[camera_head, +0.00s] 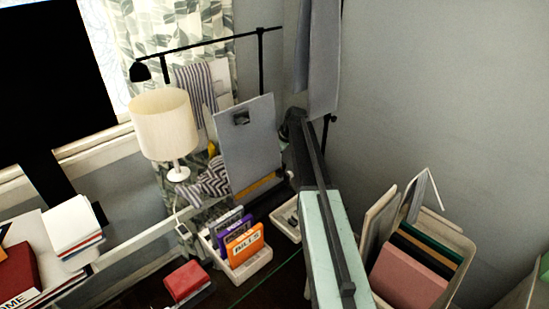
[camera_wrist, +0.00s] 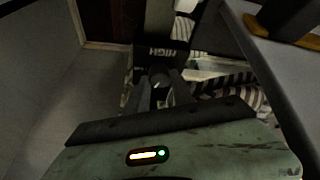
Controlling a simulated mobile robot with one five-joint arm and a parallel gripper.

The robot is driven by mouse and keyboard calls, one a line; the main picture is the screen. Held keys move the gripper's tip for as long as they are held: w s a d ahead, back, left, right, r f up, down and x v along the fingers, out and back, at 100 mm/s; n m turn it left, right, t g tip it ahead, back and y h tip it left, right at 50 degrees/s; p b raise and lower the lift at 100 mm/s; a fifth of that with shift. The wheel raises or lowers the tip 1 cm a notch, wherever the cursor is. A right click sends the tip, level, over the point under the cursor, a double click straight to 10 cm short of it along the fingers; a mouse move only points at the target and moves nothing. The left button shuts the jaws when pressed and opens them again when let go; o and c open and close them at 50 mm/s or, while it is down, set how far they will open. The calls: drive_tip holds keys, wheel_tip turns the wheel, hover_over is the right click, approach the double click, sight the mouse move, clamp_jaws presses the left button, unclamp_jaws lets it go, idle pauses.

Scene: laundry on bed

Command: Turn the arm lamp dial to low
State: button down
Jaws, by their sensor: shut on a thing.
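The black arm lamp (camera_head: 205,47) stands at the back in the head view, with its long arm running left to a small shade (camera_head: 140,72). In the wrist view, a dark round dial (camera_wrist: 158,75) sits on a black panel under the white word HIGH (camera_wrist: 161,52). My gripper (camera_wrist: 160,88) is shut on the dial, one finger on each side. A small pale mark shows on the dial, but I cannot tell its setting. No LOW label is visible. In the head view, my arm hides the dial and the fingertips.
A grey clipboard (camera_head: 250,145) stands left of my arm, close by. A white table lamp (camera_head: 164,125) and striped cloth (camera_head: 210,180) are farther left. A file bin (camera_head: 236,270) is in front. A bin of folders (camera_head: 457,245) is at right, near the grey wall (camera_head: 450,100).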

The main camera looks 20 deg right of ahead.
drive_tip(key=c, duration=1.1)
unclamp_jaws()
drive_tip(key=p+v, duration=0.7)
drive_tip(key=shift+r, duration=0.35)
drive_tip(key=shift+s+d, duration=0.1)
